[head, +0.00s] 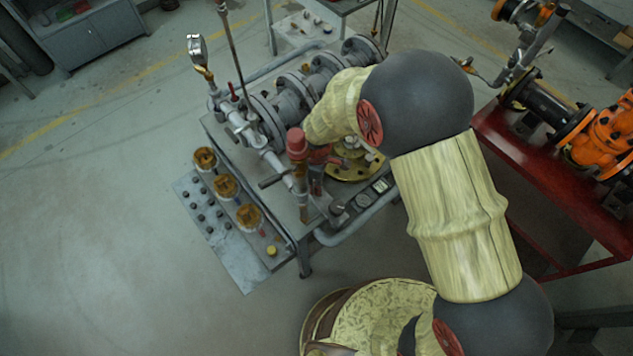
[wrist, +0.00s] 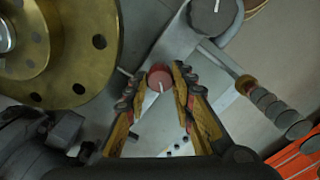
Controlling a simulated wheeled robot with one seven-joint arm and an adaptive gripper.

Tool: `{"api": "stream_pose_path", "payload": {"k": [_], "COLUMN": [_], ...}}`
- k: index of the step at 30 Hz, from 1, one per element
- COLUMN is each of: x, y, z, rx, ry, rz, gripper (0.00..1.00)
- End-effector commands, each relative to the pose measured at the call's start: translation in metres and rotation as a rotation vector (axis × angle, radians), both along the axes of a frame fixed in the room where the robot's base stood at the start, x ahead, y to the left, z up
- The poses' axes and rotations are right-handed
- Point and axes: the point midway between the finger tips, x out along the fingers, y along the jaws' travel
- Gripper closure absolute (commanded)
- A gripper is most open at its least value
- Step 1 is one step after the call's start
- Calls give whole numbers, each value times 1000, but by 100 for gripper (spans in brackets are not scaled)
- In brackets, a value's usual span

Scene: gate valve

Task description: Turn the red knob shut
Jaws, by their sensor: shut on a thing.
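The red knob (wrist: 160,82) is a small round cap in the middle of the wrist view, with a white pointer mark across it. My gripper (wrist: 160,72) has its two brown, dark-tipped fingers on either side of the knob, shut on it. The knob cannot be made out there, and the forearm covers part of the bench.
A brass flange (wrist: 95,75) lies close to the fingers at left in the wrist view. A grey lever with a row of discs (wrist: 270,105) lies at right. Several brass-coloured valves (head: 225,186) line the bench's left edge. A gauge (head: 197,50) stands behind. Floor at left is clear.

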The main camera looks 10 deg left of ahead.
Motion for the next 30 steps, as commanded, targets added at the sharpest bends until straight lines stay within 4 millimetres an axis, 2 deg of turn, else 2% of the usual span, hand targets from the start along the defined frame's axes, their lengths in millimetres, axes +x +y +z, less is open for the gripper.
{"api": "stream_pose_path", "payload": {"k": [18, 30], "x": [1, 1], "y": [0, 0], "z": [1, 0], "rx": [1, 1], "ry": [-1, -1], "rz": [-562, -773], "gripper": [100, 100]}}
